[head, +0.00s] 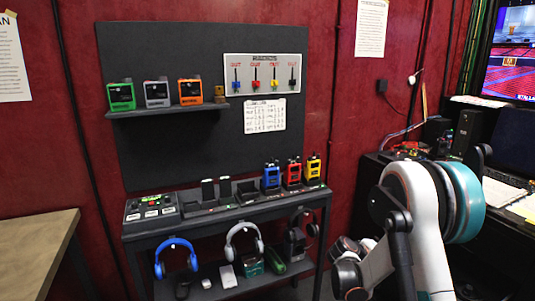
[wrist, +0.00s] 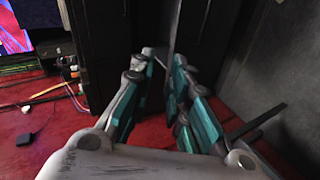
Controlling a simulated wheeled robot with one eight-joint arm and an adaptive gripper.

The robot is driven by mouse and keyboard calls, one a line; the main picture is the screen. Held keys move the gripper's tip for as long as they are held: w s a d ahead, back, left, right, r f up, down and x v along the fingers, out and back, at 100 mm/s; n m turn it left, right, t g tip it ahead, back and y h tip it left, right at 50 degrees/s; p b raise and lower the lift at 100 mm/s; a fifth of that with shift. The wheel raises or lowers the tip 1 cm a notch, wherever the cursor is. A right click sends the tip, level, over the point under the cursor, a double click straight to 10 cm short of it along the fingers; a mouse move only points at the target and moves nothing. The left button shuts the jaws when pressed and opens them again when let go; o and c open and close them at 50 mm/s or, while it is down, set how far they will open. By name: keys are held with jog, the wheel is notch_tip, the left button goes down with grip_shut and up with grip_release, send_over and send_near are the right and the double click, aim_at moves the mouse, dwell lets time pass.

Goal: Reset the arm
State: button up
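My arm (head: 425,225) fills the lower right of the head view, folded close to me, with a white and teal link in front of the dark desk. My gripper (wrist: 165,68) shows in the wrist view with two grey and teal fingers. A gap shows between the fingertips and nothing is held there. In the head view I cannot clearly make out the fingers.
A dark rack (head: 225,216) stands against the red wall, holding radios, headphones and a button box (head: 152,208). A wooden table (head: 35,250) is at left. A cluttered dark desk (head: 505,215) is at right, close to my arm.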

jog(key=s+a+r+m+y, duration=0.1)
jog(key=s+a+r+y, duration=0.25)
jog(key=s+r, duration=0.4)
jog(key=s+a+r+y, duration=0.2)
jog(key=s+a+r, duration=0.35)
jog(key=r, duration=0.35)
jog(key=s+a+r+m+y, duration=0.1)
jog(key=s+a, duration=0.2)
jog(key=s, duration=0.5)
jog(key=s+a+y, duration=0.2)
jog(key=s+a, duration=0.2)
jog(key=s, duration=0.3)
jog(key=s+a+r+m+t+y, duration=0.1)
jog(key=s+a, duration=0.3)
jog(key=s, duration=0.4)
jog(key=shift+s+r+m+y, duration=0.3)
jog(key=shift+r+y, duration=0.05)
jog(key=shift+y, duration=0.3)
